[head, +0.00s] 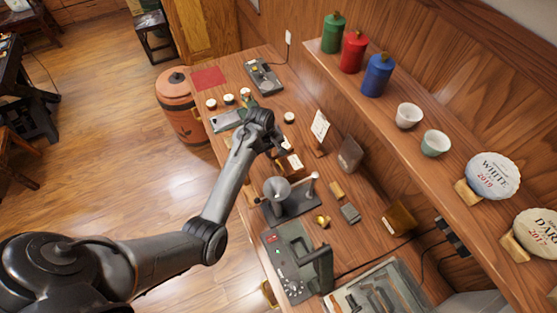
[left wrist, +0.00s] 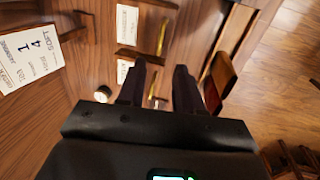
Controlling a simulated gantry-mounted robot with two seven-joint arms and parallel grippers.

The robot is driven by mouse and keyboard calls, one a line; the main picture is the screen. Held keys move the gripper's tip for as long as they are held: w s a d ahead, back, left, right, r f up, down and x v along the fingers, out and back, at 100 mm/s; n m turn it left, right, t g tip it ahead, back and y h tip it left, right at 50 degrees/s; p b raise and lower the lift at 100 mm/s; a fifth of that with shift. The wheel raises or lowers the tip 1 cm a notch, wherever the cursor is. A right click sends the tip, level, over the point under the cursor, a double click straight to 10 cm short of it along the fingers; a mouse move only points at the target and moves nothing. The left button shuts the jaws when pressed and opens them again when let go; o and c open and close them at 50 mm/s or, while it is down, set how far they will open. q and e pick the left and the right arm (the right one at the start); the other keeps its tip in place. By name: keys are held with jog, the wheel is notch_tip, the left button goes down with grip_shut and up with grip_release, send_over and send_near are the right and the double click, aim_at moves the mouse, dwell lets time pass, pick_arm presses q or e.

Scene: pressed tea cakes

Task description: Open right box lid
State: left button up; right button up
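My left arm reaches across the table in the head view, and its gripper (head: 280,147) is low over the middle of the table, beside a small dark brown box (head: 290,165) with a pale label. In the left wrist view my left gripper (left wrist: 160,72) has its two dark fingers apart, with nothing seen between them but a brown wooden surface with a gold strip (left wrist: 162,38) and a white label (left wrist: 127,25) beyond. I cannot tell which of these is the right box or whether a lid is open. My right gripper is not in view.
A grinder-like stand (head: 290,200) and a grey machine (head: 290,262) stand nearer on the table. A shelf (head: 400,135) along the wall holds green (head: 333,35), red (head: 354,50) and blue (head: 377,75) canisters, cups and tea cakes. A card (head: 320,126) stands behind my gripper.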

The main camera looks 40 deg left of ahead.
pick_arm(q)
send_over(278, 168)
notch_tip(278, 168, down, 8)
jog(key=shift+s+f, duration=0.1)
jog(key=shift+c, duration=0.3)
grip_shut()
dwell(1.4)
